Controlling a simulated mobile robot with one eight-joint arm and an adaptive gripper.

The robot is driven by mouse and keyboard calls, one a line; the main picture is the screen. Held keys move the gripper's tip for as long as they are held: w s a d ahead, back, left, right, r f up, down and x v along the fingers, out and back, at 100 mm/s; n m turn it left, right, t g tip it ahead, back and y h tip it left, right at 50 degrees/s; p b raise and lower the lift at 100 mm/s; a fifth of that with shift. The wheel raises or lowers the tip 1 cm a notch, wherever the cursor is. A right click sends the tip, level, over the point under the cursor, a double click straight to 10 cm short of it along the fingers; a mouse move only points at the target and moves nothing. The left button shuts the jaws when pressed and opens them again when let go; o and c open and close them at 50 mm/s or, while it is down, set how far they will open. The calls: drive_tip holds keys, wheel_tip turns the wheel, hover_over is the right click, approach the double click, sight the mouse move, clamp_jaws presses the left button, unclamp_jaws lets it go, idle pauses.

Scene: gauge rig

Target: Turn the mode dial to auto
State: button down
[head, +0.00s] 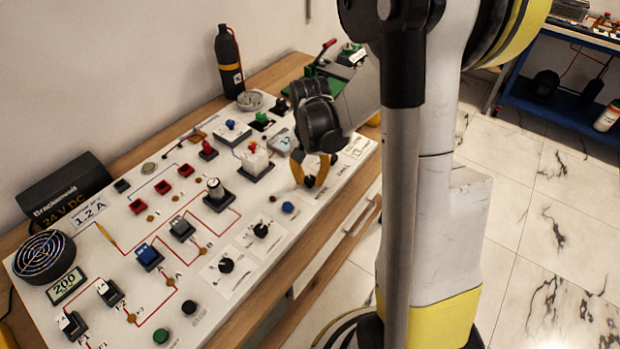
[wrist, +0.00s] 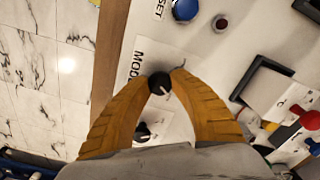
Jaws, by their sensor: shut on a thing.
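The mode dial (wrist: 159,84) is a small round black knob with a pale pointer line on its top. It sits on the white panel beside printed lettering that begins "MOD", partly covered in the wrist view. My gripper (wrist: 161,82) has its two yellow-orange fingers closed around the knob, one tip on each side. The pointer's setting cannot be read, and no "auto" mark is legible.
A blue button (wrist: 185,9) and a small dark red part (wrist: 221,23) lie near the dial. Another black knob (wrist: 143,131) is close to my left finger. In the head view, further black knobs (head: 261,230) and a white-topped block (head: 255,161) stand around my gripper.

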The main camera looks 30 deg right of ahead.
sight(310, 179)
drive_tip(key=shift+m, duration=1.6)
drive_tip(key=c, duration=1.1)
unclamp_jaws()
drive_tip(key=shift+o, duration=0.2)
wheel_tip(310, 179, up, 12)
